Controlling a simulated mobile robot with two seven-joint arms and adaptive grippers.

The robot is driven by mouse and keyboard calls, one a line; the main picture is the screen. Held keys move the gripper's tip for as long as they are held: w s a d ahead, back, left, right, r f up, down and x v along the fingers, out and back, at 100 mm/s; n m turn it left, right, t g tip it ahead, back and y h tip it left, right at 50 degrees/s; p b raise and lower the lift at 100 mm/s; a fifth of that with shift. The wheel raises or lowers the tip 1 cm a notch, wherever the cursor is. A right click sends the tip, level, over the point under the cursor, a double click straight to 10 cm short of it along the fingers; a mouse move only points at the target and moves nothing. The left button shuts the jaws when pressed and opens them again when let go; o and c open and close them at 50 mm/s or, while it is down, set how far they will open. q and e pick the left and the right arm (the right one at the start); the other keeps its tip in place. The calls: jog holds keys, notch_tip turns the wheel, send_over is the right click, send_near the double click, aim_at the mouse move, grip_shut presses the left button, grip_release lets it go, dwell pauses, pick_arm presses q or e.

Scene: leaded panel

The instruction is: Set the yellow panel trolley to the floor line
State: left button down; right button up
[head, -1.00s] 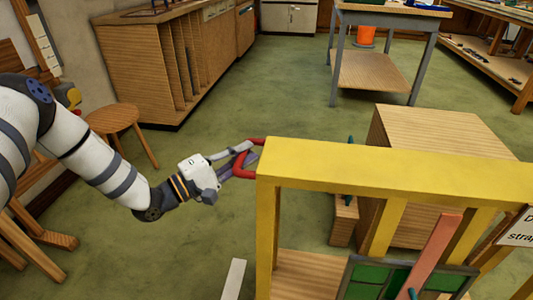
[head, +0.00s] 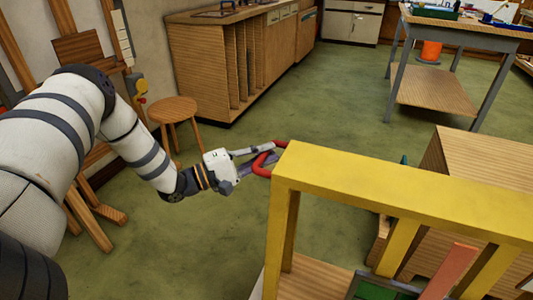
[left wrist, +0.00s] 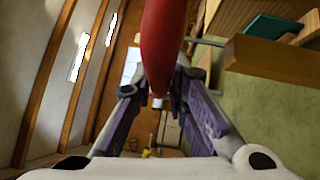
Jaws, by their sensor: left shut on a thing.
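The yellow panel trolley (head: 400,187) stands at the lower right of the head view, its top beam running to the right edge. A red handle (head: 280,145) sticks out from its left end. My left gripper (head: 262,160) is shut on this handle. In the left wrist view the red handle (left wrist: 163,45) passes between the two fingers. A pale strip (head: 257,285), perhaps the floor line, shows on the floor beside the trolley's left post, mostly out of view. A green-glazed panel (head: 375,290) and a salmon bar (head: 450,270) show inside the frame. My right gripper is not in view.
A wooden box-like unit (head: 485,165) stands just behind the trolley. A round stool (head: 173,110) and a wooden cabinet (head: 215,65) stand at the back left. A grey-legged workbench (head: 462,30) stands at the back right. Green floor (head: 320,120) is clear between them.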

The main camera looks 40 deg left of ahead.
pick_arm(q)
jog(key=c, duration=1.6)
grip_release()
jog(key=shift+o, duration=0.2)
jog(key=v, duration=1.2)
